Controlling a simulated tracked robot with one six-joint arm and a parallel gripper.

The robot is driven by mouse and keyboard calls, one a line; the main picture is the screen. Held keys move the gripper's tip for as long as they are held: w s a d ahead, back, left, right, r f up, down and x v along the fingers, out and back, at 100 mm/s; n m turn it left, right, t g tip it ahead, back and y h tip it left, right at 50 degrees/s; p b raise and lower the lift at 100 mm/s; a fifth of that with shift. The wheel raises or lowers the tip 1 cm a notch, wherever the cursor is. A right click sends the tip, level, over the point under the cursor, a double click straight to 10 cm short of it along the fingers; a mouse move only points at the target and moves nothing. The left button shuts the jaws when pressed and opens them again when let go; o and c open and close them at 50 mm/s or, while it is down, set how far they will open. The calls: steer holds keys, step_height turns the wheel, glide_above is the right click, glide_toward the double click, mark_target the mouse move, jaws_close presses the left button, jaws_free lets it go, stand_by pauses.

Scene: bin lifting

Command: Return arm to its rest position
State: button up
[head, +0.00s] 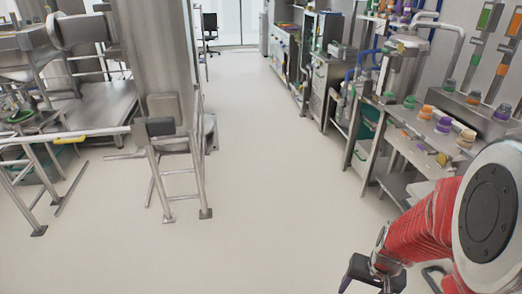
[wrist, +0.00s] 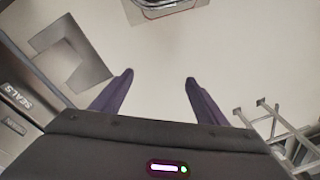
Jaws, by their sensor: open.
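My gripper (head: 361,270) shows at the bottom right of the head view, at the end of my red-sleeved arm. In the wrist view my gripper (wrist: 158,84) has its two dark fingers spread wide apart. Nothing is between the fingers except pale floor beyond them. The gripper is open and empty, and in the head view it hangs over clear floor in front of the right-hand bench. Part of my arm is cut off by the right edge of the head view.
A workbench (head: 398,142) with purple, orange and green fittings runs along the right. Steel frames (head: 178,190) and a large column (head: 160,55) stand at the left. A teal bin (head: 40,168) sits under the left frame. The middle floor (head: 270,190) is clear.

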steer(key=s+a+r+n+t, duration=0.2)
steer(key=a+r, duration=0.4)
steer(key=r, duration=0.6)
steer(key=s+a+r+n+t, duration=0.2)
steer(key=s+a+r, duration=0.2)
steer(key=r, duration=0.9)
steer(key=shift+a+n, duration=0.4)
steer(key=shift+a, duration=0.75)
steer(key=shift+s, duration=0.1)
steer(key=shift+c, duration=0.5)
